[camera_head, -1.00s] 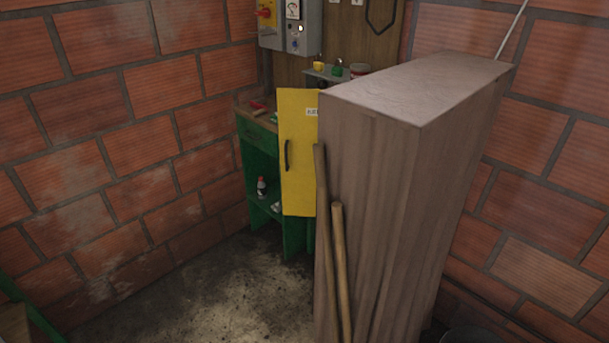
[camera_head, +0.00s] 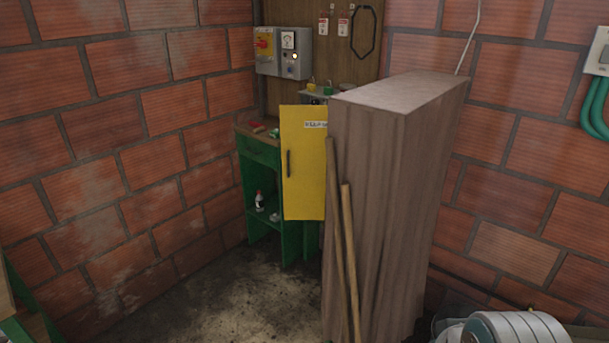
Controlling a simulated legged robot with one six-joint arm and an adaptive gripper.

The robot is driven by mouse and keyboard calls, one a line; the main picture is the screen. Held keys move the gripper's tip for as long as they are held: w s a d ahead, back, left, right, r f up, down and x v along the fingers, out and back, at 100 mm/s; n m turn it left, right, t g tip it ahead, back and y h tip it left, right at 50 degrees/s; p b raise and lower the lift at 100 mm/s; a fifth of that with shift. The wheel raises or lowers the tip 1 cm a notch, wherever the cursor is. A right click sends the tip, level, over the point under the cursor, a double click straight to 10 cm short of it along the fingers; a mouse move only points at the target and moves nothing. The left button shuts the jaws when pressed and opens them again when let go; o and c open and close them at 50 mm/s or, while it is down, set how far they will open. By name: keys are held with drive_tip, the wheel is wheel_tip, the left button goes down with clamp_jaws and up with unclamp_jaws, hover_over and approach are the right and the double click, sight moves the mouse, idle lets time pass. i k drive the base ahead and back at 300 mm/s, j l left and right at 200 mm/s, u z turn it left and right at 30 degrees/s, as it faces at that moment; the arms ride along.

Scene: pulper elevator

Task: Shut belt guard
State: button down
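The belt guard looks to be the yellow panel (camera_head: 303,180) with a dark upright handle (camera_head: 289,164) near its left edge and a small white label near the top. It stands out in front of the green workbench, so it appears swung open. Its right edge and whatever it hinges on are hidden behind a tall wooden cabinet (camera_head: 385,200). My gripper is not in view.
Two wooden poles (camera_head: 350,265) lean against the cabinet's front. The green workbench (camera_head: 262,155) holds small items and a bottle (camera_head: 259,201). Grey control boxes (camera_head: 284,52) hang above it. Pale round shapes (camera_head: 505,328) lie at bottom right. The floor (camera_head: 220,290) in front is clear.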

sight(303, 128)
drive_tip(key=u, duration=0.3)
drive_tip(key=i+j+u, duration=0.4)
drive_tip(key=i+u, duration=0.4)
drive_tip(key=i, duration=0.2)
drive_tip(key=i+j+z, duration=0.15)
drive_tip(key=i, duration=0.35)
drive_tip(key=i+j+z, duration=0.1)
drive_tip(key=i, duration=0.4)
drive_tip(key=i+j+z, duration=0.15)
drive_tip(key=i+j, duration=0.2)
drive_tip(key=i+j+z, duration=0.25)
drive_tip(key=i, duration=0.15)
drive_tip(key=l, duration=0.05)
